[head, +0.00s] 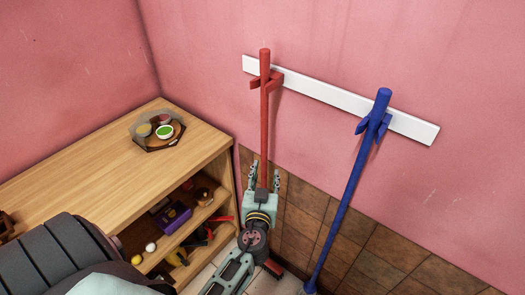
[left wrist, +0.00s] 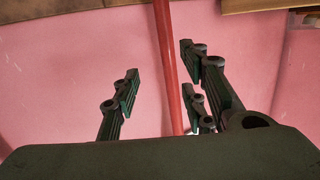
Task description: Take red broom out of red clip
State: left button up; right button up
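The red broom (head: 265,130) hangs upright on the wall, its handle held near the top in the red clip (head: 256,84). Its lower part is hidden behind my left gripper and arm, with a bit of red showing near the floor. My left gripper (head: 265,176) is low on the handle, fingers pointing up and spread. In the left wrist view the red handle (left wrist: 168,55) runs between the open fingers (left wrist: 158,85), apart from the left one and close to the right ones; whether it touches them I cannot tell. My right gripper is not in view.
A blue broom (head: 350,185) leans in a blue clip (head: 372,125) to the right on the same white rail (head: 325,94). A wooden shelf (head: 85,150) stands left, with a tray of bowls (head: 157,130) on top and several items inside, close to my left arm.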

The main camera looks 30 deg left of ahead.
aim_at(264, 146)
pick_arm(q)
jog(key=shift+n+t+y, duration=0.4)
jog(key=shift+y, duration=0.2)
jog(key=r, duration=0.2)
jog(key=w+a+r, duration=0.1)
jog(key=a+r+p, duration=0.1)
jog(key=r, duration=0.1)
jog(key=shift+w+r, duration=0.25)
jog(key=shift+r, duration=0.1)
jog(key=p+x, duration=0.1)
jog(key=x, duration=0.2)
jog(key=p+x, duration=0.1)
jog(key=x, duration=0.2)
jog(key=shift+w+a+f, duration=0.15)
jog(key=shift+w+f, duration=0.05)
jog(key=shift+w, duration=0.1)
grip_shut()
jog(key=c, duration=0.6)
grip_release()
jog(key=shift+r, duration=0.1)
grip_shut()
